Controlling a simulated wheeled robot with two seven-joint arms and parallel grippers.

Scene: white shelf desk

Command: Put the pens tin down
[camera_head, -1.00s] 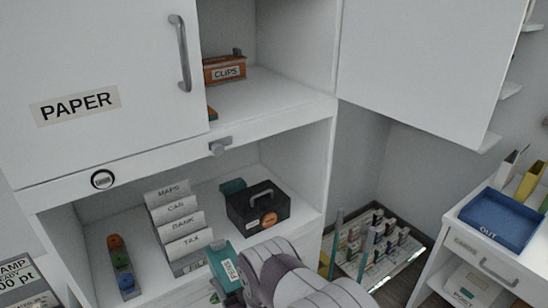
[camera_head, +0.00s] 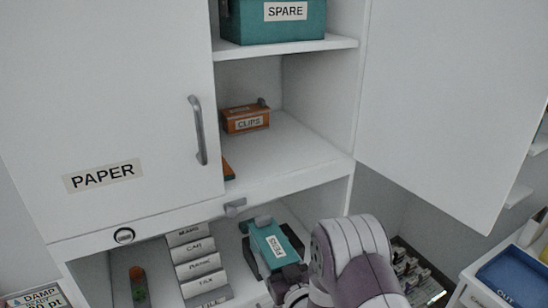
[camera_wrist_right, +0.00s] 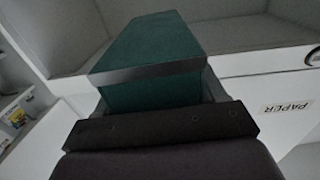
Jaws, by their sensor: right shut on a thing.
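The pens tin (camera_head: 266,243), a teal box with a white PENS label, is held in my right gripper (camera_head: 274,258). In the head view it is in front of the lower opening of the white desk, over the black box (camera_head: 294,240), which it partly hides. In the right wrist view the teal tin (camera_wrist_right: 150,62) fills the space ahead of my dark jaw parts (camera_wrist_right: 155,125), and a dark band runs across it. The tin looks clear of any shelf, though its underside is hidden. My left gripper is not in view.
An orange CLIPS tin (camera_head: 246,118) stands on the middle shelf (camera_head: 290,150), with bare room to its right. A teal SPARE box (camera_head: 275,25) is above. The PAPER door (camera_head: 110,120) is shut at left; a white panel (camera_head: 450,110) stands at right. Labelled files (camera_head: 195,262) are below.

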